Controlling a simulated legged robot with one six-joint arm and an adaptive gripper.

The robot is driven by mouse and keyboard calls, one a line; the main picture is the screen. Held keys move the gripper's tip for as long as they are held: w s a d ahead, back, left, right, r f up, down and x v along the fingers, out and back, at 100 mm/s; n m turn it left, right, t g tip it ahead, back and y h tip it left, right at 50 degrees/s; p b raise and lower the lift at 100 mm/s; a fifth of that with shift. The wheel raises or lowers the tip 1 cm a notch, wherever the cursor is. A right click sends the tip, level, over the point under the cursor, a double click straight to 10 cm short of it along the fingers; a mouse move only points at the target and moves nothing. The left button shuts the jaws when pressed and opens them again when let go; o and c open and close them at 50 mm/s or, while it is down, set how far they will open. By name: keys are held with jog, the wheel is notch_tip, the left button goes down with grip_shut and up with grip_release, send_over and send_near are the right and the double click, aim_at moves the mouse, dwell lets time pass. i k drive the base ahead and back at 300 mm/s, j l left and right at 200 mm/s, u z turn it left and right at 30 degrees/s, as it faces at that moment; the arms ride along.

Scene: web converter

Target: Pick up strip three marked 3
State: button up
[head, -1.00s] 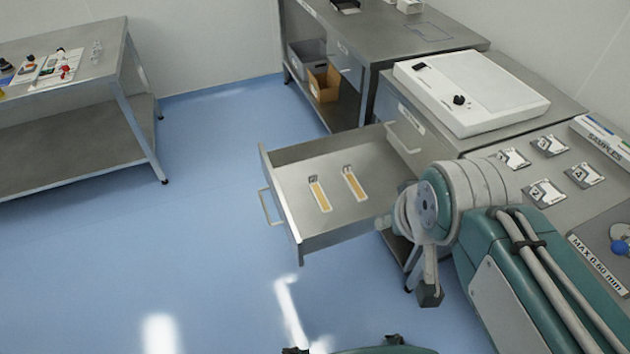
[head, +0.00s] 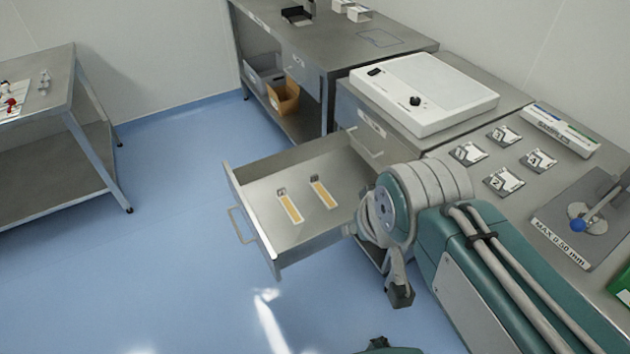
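Two strips lie flat in an open metal drawer (head: 335,222). Each is pale with an orange-tan middle and a small dark mark at its far end. The left strip (head: 290,208) and the right strip (head: 322,194) lie apart, side by side. Their marks are too small to read, so I cannot tell which is strip 3. My gripper (head: 399,291) hangs down just outside the drawer's right side, below my folded arm, apart from both strips. Its fingers are too small and dark to tell whether they are open. My arm hides part of the drawer's right end.
A white device with a black knob (head: 425,92) stands on the counter above the drawer. Several numbered cards (head: 504,180) and a plate with a blue ball handle (head: 578,226) lie to the right. A side table (head: 45,95) stands at left. Blue floor (head: 170,250) is clear left of the drawer.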

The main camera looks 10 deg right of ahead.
aim_at(316, 185)
jog(key=i+l+z, duration=0.1)
jog(key=i, duration=0.9)
